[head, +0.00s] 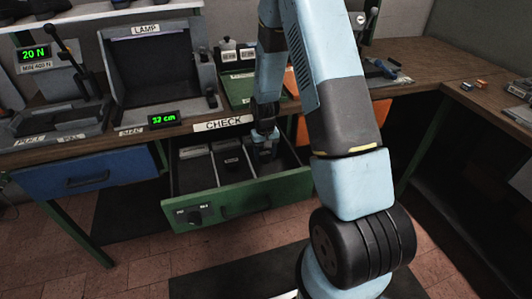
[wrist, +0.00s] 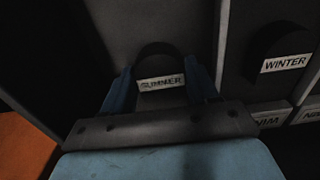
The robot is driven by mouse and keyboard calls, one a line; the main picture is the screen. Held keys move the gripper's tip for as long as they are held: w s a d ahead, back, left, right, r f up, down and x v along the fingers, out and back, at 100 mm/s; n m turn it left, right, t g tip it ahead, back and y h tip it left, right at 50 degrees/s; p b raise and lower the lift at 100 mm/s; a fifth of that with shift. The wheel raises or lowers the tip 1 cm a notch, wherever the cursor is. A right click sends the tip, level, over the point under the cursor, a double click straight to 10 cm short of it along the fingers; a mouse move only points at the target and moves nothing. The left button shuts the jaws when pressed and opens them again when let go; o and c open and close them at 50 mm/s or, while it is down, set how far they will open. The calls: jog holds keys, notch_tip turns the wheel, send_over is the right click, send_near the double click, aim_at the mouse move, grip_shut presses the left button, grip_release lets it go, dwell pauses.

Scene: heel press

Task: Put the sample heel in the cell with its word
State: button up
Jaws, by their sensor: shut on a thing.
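The open green drawer (head: 245,198) below the CHECK sign has several dark cells. My gripper (head: 265,142) reaches down into its right-hand cell. In the wrist view my gripper (wrist: 160,84) is shut on a dark, round-topped heel (wrist: 156,58) with a label that reads SUMMER. The fingers are on both sides of it. Whether the heel touches the cell floor cannot be told. A second dark heel (wrist: 283,45), labelled WINTER, lies in the neighbouring cell, across a divider (wrist: 222,50). Labels on the cell edge show only in part.
A green tray (head: 240,88) with small containers is behind the drawer. A blue drawer (head: 85,177) is at left. The right bench holds small parts.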

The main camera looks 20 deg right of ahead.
jog(key=o, duration=1.2)
